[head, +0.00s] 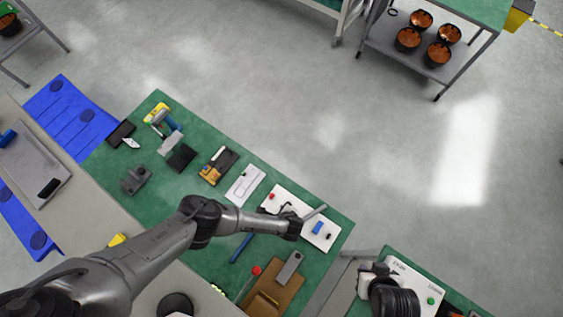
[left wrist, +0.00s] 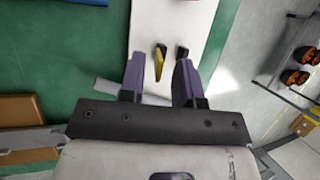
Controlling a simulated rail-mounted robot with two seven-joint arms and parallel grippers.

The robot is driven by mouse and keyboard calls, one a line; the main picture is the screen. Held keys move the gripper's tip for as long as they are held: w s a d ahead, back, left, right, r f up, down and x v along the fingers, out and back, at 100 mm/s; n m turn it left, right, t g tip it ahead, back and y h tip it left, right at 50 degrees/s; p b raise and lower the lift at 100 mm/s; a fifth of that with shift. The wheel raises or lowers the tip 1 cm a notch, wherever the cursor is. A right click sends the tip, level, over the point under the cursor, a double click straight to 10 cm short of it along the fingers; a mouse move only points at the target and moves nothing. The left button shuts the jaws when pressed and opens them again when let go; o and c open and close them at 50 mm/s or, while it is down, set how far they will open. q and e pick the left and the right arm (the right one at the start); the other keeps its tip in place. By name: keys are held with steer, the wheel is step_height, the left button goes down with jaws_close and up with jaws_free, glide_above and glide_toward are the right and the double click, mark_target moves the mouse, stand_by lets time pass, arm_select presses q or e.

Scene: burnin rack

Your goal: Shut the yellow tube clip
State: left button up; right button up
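The yellow tube clip (left wrist: 159,66) shows in the left wrist view as a narrow yellow piece with small black parts at its far end, on a white board (left wrist: 148,18). It seems to stand up from the board, but I cannot tell its exact angle. A pale grey tube (left wrist: 108,88) crosses the board, partly behind the fingers. My left gripper (left wrist: 158,80) is open, its two purple fingers apart on either side of the clip, with no clear contact. In the head view my left gripper (head: 303,220) is over the white board (head: 326,241) and hides the clip.
A white plate (head: 245,185), a brown board (head: 274,295) and a blue rod (head: 241,248) lie nearby on the green bench (head: 213,213). Open floor (head: 330,130) lies beyond.

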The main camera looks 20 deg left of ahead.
arm_select(q)
steer(key=shift+w+a+f, duration=0.15)
steer(key=shift+w+f, duration=0.05)
steer(key=shift+f, duration=0.4)
steer(key=shift+c, duration=0.2)
jaws_close()
